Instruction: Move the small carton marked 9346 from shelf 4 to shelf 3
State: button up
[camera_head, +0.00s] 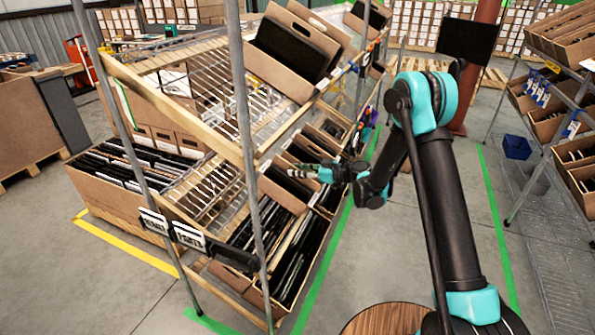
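A tilted wire rack stands in the middle of the head view, with an upper tier (170,90) and lower tiers (200,200) edged in wood. Small open cartons sit at its right side, one of them (285,190) by my gripper. No number 9346 can be read on any carton, and the shelf numbers cannot be told. My gripper (304,173) points left at the rack's front, between the tiers, over or beside that carton. Its fingers are too small to show whether they are open, or whether they touch the carton.
A large carton with dark contents (300,45) rests on the upper tier. A metal post (245,130) rises in front of the rack. Another rack with cartons (560,100) stands right. Grey floor with green lines (335,240) lies between the racks.

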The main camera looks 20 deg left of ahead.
jog(key=w+v, duration=0.1)
jog(key=v, duration=1.1)
jog(key=shift+s, duration=0.5)
jog(key=shift+r, duration=0.1)
jog(key=shift+d, duration=0.1)
jog(key=s+d+m+t+h, duration=0.1)
jog(key=s+d+m+h, duration=0.4)
jog(key=s+d, duration=0.4)
jog(key=s+d+m+t+h, duration=0.1)
jog(key=s+d+m+h, duration=0.4)
jog(key=s+d, duration=0.4)
jog(key=s+d+m+t+h, duration=0.1)
jog(key=s+d+m+h, duration=0.4)
jog(key=d, duration=1.4)
jog(key=s+m, duration=0.2)
jog(key=s, duration=0.2)
jog(key=shift+s+d+r+h, duration=0.15)
jog(key=shift+r+h, duration=0.1)
jog(key=shift+h, duration=0.15)
